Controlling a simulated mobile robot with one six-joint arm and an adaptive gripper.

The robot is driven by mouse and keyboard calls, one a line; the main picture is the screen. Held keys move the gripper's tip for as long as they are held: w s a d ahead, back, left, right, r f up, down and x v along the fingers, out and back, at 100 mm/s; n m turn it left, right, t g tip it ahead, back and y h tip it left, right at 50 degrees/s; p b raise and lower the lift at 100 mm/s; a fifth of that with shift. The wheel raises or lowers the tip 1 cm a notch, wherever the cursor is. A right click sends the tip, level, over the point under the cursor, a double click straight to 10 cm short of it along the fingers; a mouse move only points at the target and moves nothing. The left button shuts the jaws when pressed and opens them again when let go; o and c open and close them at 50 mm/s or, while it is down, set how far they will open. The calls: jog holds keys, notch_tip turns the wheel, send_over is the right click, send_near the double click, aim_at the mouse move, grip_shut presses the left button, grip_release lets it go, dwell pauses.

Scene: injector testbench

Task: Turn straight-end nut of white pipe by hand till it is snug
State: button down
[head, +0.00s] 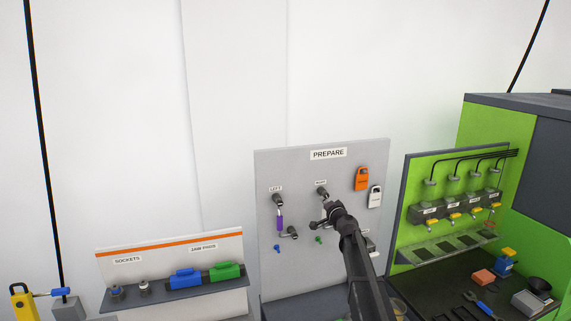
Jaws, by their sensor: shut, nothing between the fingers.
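My gripper (316,223) is in front of the lower middle of the grey PREPARE panel (280,165), just below the right fitting (322,194). Its fingers look shut, and I see nothing held between them. I cannot make out the white pipe or its straight-end nut; my gripper and arm cover that part of the panel. I cannot tell whether the fingers touch anything there.
A purple-sleeved pipe (280,220) hangs at the left fitting (277,199). Orange (362,178) and white (375,196) tags hang at the panel's right. The green testbench (480,128) stands right; a socket shelf (160,286) is at lower left.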

jog(key=shift+a+r+p, duration=0.15)
jog(key=shift+r+p, duration=0.25)
jog(key=shift+r, duration=0.05)
dwell(0.6)
jog(key=shift+s+a, duration=0.15)
jog(key=shift+a, duration=0.25)
jog(key=shift+s, duration=0.1)
jog(key=v, duration=0.6)
dwell(0.7)
jog(key=shift+d+f, duration=0.1)
jog(key=shift+f, duration=0.05)
jog(key=shift+s+d+f+b, duration=0.2)
jog(key=shift+d+f+b, duration=0.45)
jog(key=shift+f+b, duration=0.35)
jog(key=shift+r, duration=0.1)
